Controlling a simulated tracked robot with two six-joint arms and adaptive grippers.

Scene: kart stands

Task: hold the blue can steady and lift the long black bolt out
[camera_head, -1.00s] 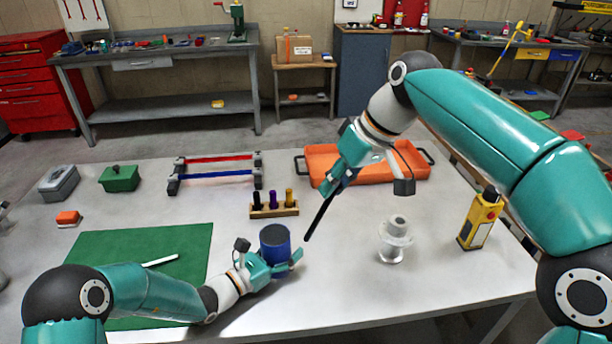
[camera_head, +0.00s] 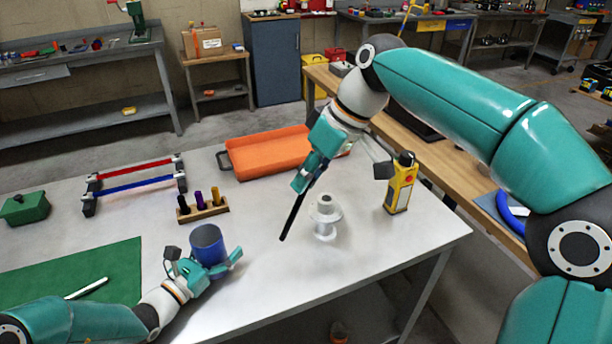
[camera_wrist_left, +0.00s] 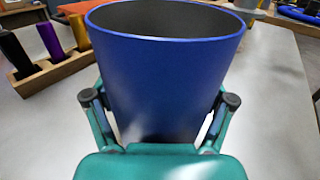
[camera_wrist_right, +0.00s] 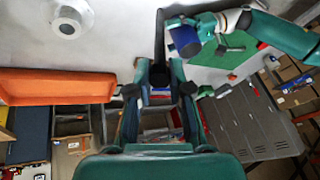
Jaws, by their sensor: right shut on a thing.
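The blue can (camera_head: 208,245) stands upright on the grey table and looks empty from above. It also fills the middle of the left wrist view (camera_wrist_left: 165,85). My left gripper (camera_head: 205,262) has its fingers spread around the can, one on each side; I cannot tell whether they touch it. My right gripper (camera_head: 312,178) is shut on the long black bolt (camera_head: 293,217). The bolt slants down in the air to the right of the can, clear of it. The right wrist view shows the bolt (camera_wrist_right: 160,38) between the fingers.
A white flanged spool (camera_head: 325,215) stands right of the bolt, with a yellow device (camera_head: 400,188) beyond. Behind are a wooden rack (camera_head: 216,212) with several pegs and an orange tray (camera_head: 270,155). A green mat (camera_head: 115,268) lies at the left. The table's front middle is clear.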

